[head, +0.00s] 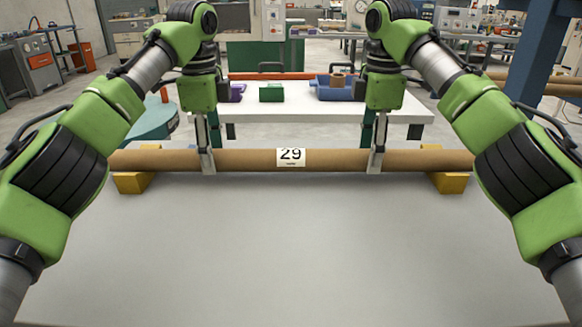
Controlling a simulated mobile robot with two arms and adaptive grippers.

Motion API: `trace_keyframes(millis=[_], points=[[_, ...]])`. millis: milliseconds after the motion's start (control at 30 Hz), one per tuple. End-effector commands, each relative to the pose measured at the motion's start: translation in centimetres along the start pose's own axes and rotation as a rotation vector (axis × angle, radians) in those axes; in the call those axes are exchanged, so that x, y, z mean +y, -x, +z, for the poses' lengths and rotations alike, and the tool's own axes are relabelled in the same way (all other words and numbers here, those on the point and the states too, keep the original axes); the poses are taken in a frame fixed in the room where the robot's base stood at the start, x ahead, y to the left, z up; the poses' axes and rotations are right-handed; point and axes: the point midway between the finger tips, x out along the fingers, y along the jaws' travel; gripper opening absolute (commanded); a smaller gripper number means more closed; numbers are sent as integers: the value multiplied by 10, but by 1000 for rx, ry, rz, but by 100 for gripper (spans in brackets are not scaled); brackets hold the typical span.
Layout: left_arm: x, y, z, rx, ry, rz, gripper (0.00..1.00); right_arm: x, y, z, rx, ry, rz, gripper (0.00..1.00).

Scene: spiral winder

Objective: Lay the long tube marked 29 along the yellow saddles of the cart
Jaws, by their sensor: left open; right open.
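The long brown tube marked 29 (245,160) lies level across the far part of the grey cart top (270,250), its label facing me. Its ends lie over the left yellow saddle (131,183) and the right yellow saddle (450,183), and it appears to rest in them. My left gripper (207,163) points down at the tube left of the label, its fingers open around it. My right gripper (375,163) points down at the tube right of the label, also open. The far-side fingers are partly hidden by the tube.
Behind the cart stands a white table (290,108) with a green box (271,92), a blue bin (338,90) and an orange-red tube (270,76). A blue post (540,60) rises at the right. The near cart top is bare.

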Motion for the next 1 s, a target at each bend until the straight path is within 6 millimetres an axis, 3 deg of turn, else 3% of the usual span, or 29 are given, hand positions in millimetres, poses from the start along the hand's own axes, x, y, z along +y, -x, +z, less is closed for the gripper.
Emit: trace_keyframes(millis=[1000], points=[[-4, 154, 0, 0, 0, 0, 50, 4, 154, 0, 0, 0, 0, 50]])
